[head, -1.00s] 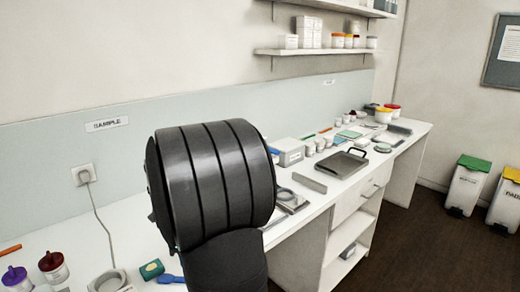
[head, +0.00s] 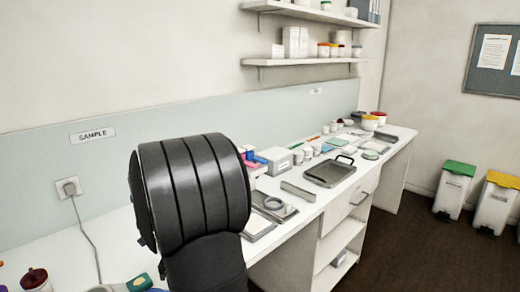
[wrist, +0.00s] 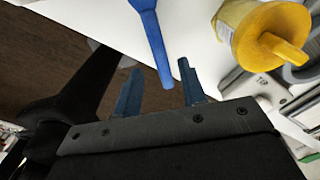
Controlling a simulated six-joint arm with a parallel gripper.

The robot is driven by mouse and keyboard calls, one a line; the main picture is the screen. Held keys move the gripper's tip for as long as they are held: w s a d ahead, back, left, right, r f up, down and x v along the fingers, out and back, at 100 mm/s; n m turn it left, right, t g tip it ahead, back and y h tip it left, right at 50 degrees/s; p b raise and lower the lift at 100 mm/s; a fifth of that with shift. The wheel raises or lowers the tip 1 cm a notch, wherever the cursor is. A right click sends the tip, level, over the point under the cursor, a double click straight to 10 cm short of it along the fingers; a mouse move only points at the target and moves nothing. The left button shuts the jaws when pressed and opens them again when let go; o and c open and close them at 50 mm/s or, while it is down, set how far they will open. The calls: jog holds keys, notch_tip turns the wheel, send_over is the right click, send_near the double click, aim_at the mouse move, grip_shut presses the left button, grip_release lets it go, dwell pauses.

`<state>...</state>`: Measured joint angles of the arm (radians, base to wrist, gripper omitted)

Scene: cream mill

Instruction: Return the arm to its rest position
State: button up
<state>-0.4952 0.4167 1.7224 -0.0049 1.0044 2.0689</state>
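My arm's black ribbed link (head: 190,190) stands large in the head view, in front of the bench. My gripper (wrist: 158,80) shows only in the wrist view; in the head view it is hidden. Its two dark blue fingers are spread apart with nothing gripped between them. A bright blue handle-like tool (wrist: 149,35) lies beyond the fingers, its narrow end reaching into the picture gap between them. I see no contact with either finger.
The white bench (head: 258,247) runs to the back right, with a grey tray (head: 330,172) and several jars. A yellow-topped piece (wrist: 270,35) is right of the blue tool in the wrist view. Bins (head: 455,190) stand on the open floor. Shelves (head: 310,60) hang above.

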notch_tip(320, 180, down, 4)
jog(key=shift+r, duration=0.1)
notch_tip(320, 180, up, 13)
notch_tip(320, 180, down, 13)
jog(key=shift+r, duration=0.1)
notch_tip(320, 180, up, 4)
jog(key=shift+r, duration=0.25)
jog(key=d+r, duration=0.6)
jog(key=d, duration=0.5)
jog(key=w+a+f+n+t+h, duration=0.1)
jog(key=w+a+n+t+h, duration=0.1)
jog(key=a, duration=1.4)
jog(key=shift+w+a+f+n+t+h, duration=0.15)
jog(key=shift+w+a+n+t+h, duration=0.35)
jog(key=shift+w+h, duration=0.6)
jog(key=shift+d, duration=0.15)
